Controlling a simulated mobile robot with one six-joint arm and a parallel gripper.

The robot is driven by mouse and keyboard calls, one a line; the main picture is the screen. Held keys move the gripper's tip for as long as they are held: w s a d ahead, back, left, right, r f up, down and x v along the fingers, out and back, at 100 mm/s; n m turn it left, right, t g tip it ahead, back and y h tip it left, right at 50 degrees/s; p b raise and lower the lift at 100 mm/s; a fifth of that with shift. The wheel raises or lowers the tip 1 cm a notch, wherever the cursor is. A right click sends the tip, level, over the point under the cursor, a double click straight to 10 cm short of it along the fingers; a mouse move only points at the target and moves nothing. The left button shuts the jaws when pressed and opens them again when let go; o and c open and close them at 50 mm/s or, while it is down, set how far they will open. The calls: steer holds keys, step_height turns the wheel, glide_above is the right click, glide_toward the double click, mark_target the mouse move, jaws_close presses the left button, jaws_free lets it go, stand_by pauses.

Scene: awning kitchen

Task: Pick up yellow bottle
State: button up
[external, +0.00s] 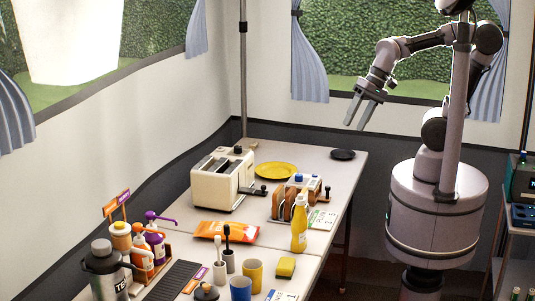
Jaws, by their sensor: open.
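The yellow bottle (299,228) stands upright on the white table, near its right edge and just in front of the toast rack. It has a narrow top and a pale label. My gripper (359,115) is open and empty, with its two fingers pointing down. In the picture it is above and to the right of the bottle, well apart from it, over the far right end of the table.
Close to the bottle are a toast rack (289,204), a yellow sponge (286,267) and an orange packet (227,231). A cream toaster (221,181), yellow plate (276,171) and black dish (343,155) are farther back. Cups (252,275) stand in front.

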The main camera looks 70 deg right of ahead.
steer(key=w+a+f+m+g+y+p, duration=0.1)
steer(key=w+a+m+g+y+p, duration=0.15)
steer(key=w+a+m, duration=0.45)
steer(key=m+g+b, duration=0.2)
steer(key=m+b, duration=0.1)
steer(key=m, duration=0.1)
glide_toward(301, 200)
step_height(301, 200, down, 6)
steer(key=shift+y, duration=0.45)
steer(key=b+x, duration=0.1)
steer(key=x, duration=0.1)
steer(key=b+x, duration=0.1)
steer(key=a+b+x, duration=0.1)
steer(key=x, duration=0.1)
steer(key=shift+w+a+r, duration=0.1)
steer(key=shift+w+a, duration=0.05)
steer(key=shift+w, duration=0.05)
steer(key=shift+r, duration=0.2)
steer(key=shift+c, duration=0.4)
jaws_close()
